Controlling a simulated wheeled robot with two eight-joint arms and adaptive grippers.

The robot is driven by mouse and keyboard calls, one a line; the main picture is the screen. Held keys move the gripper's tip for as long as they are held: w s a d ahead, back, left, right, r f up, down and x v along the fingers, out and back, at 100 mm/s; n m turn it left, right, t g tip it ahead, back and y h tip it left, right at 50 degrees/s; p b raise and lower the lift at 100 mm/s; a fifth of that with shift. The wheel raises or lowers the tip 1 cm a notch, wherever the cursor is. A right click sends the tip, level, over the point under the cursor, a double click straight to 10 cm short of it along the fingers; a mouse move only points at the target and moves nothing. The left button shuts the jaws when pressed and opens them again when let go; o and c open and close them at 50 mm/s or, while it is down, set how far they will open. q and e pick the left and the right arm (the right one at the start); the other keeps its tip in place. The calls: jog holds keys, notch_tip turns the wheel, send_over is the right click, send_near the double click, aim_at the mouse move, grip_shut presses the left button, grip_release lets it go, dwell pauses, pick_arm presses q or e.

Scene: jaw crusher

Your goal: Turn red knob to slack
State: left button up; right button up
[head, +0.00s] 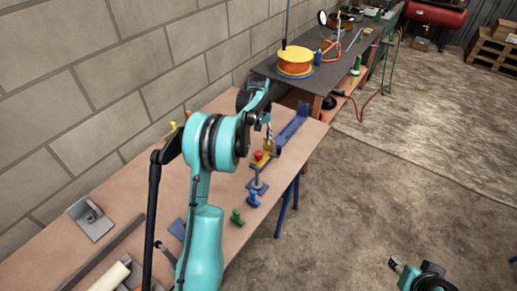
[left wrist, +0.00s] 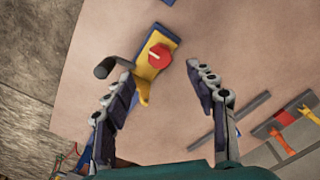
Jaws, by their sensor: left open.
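The red knob (head: 257,155) sits on a yellow part (head: 265,160) on the wooden workbench. In the left wrist view the knob (left wrist: 159,54) is a red faceted cap with a pale line on its face, on the yellow part (left wrist: 153,72). My left gripper (head: 267,138) is just above the knob in the head view. In the left wrist view my left gripper (left wrist: 161,73) is open and empty, with the knob showing between and slightly beyond its fingertips. I see no contact. My right gripper (head: 397,267) is low at the right, away from the bench; its jaws are unclear.
A grey post (left wrist: 112,66) stands close beside the yellow part, near one left finger. A blue bar (head: 292,123) lies behind the knob. Green (head: 237,217) and blue (head: 253,198) small parts stand in front. An orange reel (head: 295,62) sits on the dark table.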

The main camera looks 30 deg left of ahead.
pick_arm(q)
jog(key=shift+r, duration=2.3)
jog(key=shift+d, duration=0.1)
jog(key=s+d+r+m+t, duration=0.4)
jog(key=s+d+r, duration=0.7)
jog(key=s+d, duration=0.2)
jog(key=s+d+f+m+t, duration=0.1)
jog(key=s+d+f+m, duration=0.1)
jog(key=s+d, duration=0.2)
jog(key=s+d+f+m+t, duration=0.2)
jog(key=s+d+f, duration=0.1)
jog(key=s, duration=0.8)
jog(key=shift+s+d+f, duration=0.2)
jog(key=shift+d, duration=0.35)
